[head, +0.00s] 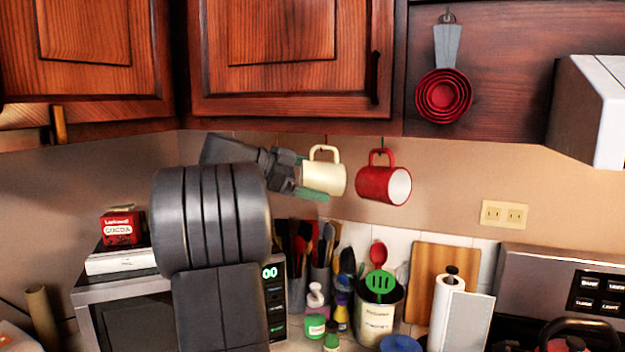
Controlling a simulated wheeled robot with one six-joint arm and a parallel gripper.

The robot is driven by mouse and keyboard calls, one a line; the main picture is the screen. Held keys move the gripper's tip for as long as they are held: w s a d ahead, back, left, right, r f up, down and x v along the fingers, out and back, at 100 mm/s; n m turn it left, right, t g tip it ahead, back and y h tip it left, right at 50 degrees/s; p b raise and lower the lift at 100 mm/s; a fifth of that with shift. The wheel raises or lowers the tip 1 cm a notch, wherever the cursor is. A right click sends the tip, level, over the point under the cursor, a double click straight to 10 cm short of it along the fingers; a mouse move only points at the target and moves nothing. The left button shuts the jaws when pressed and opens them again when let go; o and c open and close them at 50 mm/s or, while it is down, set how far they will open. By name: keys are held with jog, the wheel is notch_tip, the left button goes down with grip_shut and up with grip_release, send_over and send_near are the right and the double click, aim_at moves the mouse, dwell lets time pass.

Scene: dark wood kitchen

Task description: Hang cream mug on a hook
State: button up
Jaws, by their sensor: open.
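The cream mug (324,178) is below the upper cabinet, with its handle (325,150) upward near a hook (325,139). I cannot tell whether the handle bears on the hook. My gripper (300,176) is open at the mug's left side, with a green fingertip along the mug's lower left. The far finger is partly hidden by the mug and the near one. A red mug (383,184) hangs by its handle from a hook (381,143) to the right, its opening facing right.
Wooden cabinets (283,50) are just above. A red measuring cup set (443,96) hangs at the right. Below are a microwave (125,310), a utensil can (378,312), bottles, a paper towel roll (447,305) and a cutting board (440,262). Wall space right of the red mug is clear.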

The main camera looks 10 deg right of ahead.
jog(key=b+v, duration=0.2)
jog(key=v, duration=1.1)
jog(key=shift+a, duration=0.4)
jog(key=shift+r, duration=0.1)
jog(key=p+x, duration=0.2)
jog(key=x, duration=1.2)
jog(key=shift+d+r, duration=0.1)
jog(key=shift+r, duration=0.05)
jog(key=shift+s+r+p, duration=0.1)
jog(key=shift+p, duration=0.35)
jog(key=shift+a, duration=0.2)
jog(key=shift+a, duration=0.1)
